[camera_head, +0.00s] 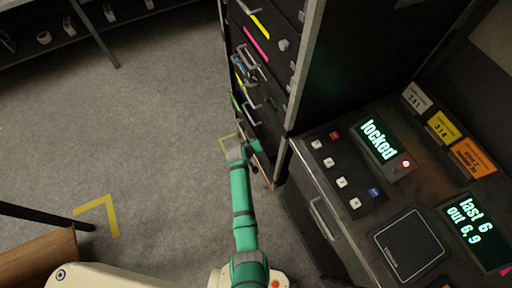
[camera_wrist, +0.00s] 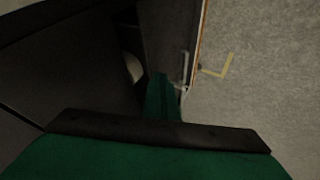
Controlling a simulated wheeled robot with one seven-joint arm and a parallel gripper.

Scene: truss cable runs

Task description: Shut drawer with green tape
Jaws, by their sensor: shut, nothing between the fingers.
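The dark drawer cabinet (camera_head: 318,80) stands upright at the top middle of the head view, its fronts facing left. A short green tape strip (camera_head: 235,103) marks a low drawer front, below yellow and pink strips. How far that drawer stands out is hard to tell. My gripper (camera_head: 254,149) is shut and empty, low beside the cabinet's bottom fronts, partly hidden by my green arm. Whether it touches a front I cannot tell. The wrist view shows a dark panel with a pale handle (camera_wrist: 185,67) and an orange-brown edge; no green tape shows there.
A control desk (camera_head: 300,150) with a "locked" display (camera_head: 379,140) and buttons stands right of the cabinet. A shelf (camera_head: 85,35) is at the upper left, a brown wooden piece (camera_head: 40,258) at the lower left. Grey floor between is clear, with yellow corner marks (camera_head: 108,203).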

